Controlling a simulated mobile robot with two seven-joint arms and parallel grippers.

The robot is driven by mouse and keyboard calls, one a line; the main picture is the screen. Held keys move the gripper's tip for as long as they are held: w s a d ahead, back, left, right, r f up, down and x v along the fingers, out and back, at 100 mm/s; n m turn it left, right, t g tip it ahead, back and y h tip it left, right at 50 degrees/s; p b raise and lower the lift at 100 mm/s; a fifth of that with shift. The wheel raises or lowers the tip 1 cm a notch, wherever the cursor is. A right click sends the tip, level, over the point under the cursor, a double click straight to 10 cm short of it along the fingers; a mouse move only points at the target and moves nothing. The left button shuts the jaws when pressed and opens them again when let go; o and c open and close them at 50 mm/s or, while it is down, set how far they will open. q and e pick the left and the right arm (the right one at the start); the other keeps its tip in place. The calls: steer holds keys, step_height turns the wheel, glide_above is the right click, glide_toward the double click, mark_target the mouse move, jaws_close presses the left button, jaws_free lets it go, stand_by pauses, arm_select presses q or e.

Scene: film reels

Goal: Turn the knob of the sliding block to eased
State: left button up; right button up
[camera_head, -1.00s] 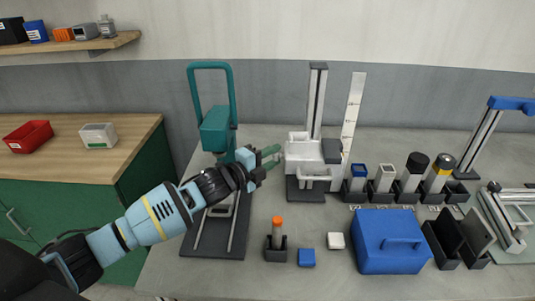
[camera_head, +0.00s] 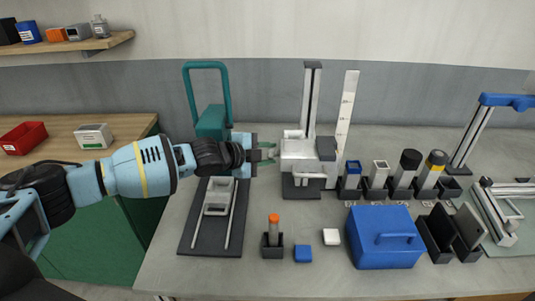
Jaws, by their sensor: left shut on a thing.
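The white sliding block (camera_head: 301,149) sits on an upright grey column (camera_head: 311,90) with a dark base (camera_head: 301,188). A dark grey part (camera_head: 326,148) is on its right side. My left gripper (camera_head: 271,152) reaches in from the left, level with the block. Its green fingers are at the block's left side and are shut on the knob there. The knob itself is hidden by the fingers, so its setting cannot be read. My right gripper is not in view.
A teal press frame (camera_head: 211,119) on a dark base stands behind and below my left arm. A white ruled strip (camera_head: 347,115) stands right of the column. An orange-topped holder (camera_head: 273,238), blue block (camera_head: 303,253), white block (camera_head: 331,237) and blue box (camera_head: 384,250) lie in front.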

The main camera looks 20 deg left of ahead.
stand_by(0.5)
arm_select(q)
steer(key=o, duration=1)
steer(key=shift+c, duration=0.2)
steer(key=v, duration=0.8)
